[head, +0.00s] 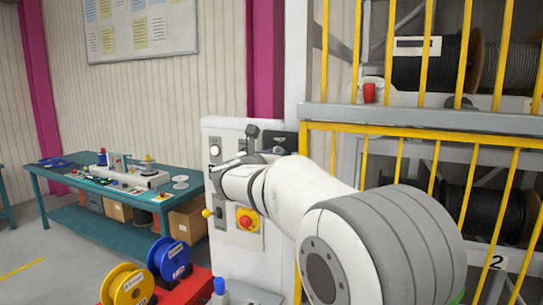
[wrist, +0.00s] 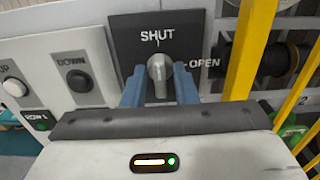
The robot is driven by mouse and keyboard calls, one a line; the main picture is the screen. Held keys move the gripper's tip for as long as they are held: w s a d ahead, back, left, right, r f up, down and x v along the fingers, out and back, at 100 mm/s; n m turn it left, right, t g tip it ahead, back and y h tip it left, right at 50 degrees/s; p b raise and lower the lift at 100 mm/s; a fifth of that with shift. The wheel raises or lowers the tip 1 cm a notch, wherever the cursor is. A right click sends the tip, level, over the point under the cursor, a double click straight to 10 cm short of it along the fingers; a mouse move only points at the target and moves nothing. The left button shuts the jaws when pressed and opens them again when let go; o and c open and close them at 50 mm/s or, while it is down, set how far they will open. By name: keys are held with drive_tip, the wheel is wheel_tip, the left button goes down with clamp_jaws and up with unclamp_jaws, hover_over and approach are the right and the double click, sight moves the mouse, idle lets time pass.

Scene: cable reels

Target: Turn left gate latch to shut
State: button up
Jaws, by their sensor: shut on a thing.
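The left gate latch (wrist: 158,72) is a grey knob on a black plate (wrist: 190,30) in the wrist view. The plate reads SHUT above the knob and OPEN to its right. The knob looks upright, in line with the SHUT word. My gripper (wrist: 159,88) has its two blue fingers on either side of the knob, shut on it. In the head view my arm reaches to the grey control panel (head: 225,132) and covers part of it; the knob cannot be made out there.
UP (wrist: 14,87) and DOWN (wrist: 79,80) buttons sit left of the latch plate. A yellow gate bar (wrist: 250,45) stands close on the right. A red stop button (head: 246,219) is lower on the panel. Yellow and blue reels (head: 127,287) stand in front; a teal bench (head: 85,183) is left.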

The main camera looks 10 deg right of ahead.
drive_tip(key=o, duration=0.7)
drive_tip(key=shift+f, duration=0.1)
drive_tip(key=shift+c, duration=0.2)
drive_tip(key=b+v, duration=0.2)
drive_tip(key=v, duration=0.5)
drive_tip(key=shift+s+a, duration=0.25)
drive_tip(key=shift+a, duration=0.05)
